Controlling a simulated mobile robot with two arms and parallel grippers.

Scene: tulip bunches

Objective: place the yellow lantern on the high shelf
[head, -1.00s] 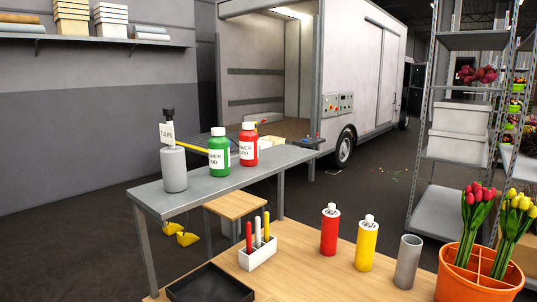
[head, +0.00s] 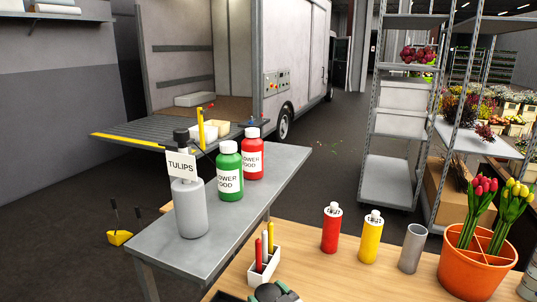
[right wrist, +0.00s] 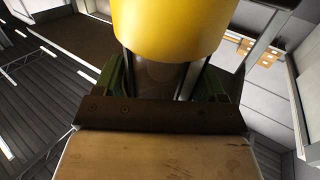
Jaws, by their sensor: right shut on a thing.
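In the right wrist view, a smooth yellow rounded body (right wrist: 170,28), which looks like the yellow lantern, sits between the fingers of my right gripper (right wrist: 172,80). The gripper is shut on it. Only part of the body shows, cut off by the top edge. In the head view, a dark green part of my right gripper (head: 275,293) shows at the bottom edge; the lantern is not seen there. A grey raised shelf (head: 285,164) runs behind the wooden bench. Which shelf is the high one, I cannot tell. My left gripper is not in view.
The raised shelf bears a grey pump bottle (head: 190,208), a green bottle (head: 230,175) and a red bottle (head: 252,158). A pen holder (head: 263,273), a yellow bottle (head: 371,240) and an orange tulip pot (head: 470,266) stand on the bench. A metal rack (head: 395,115) is behind.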

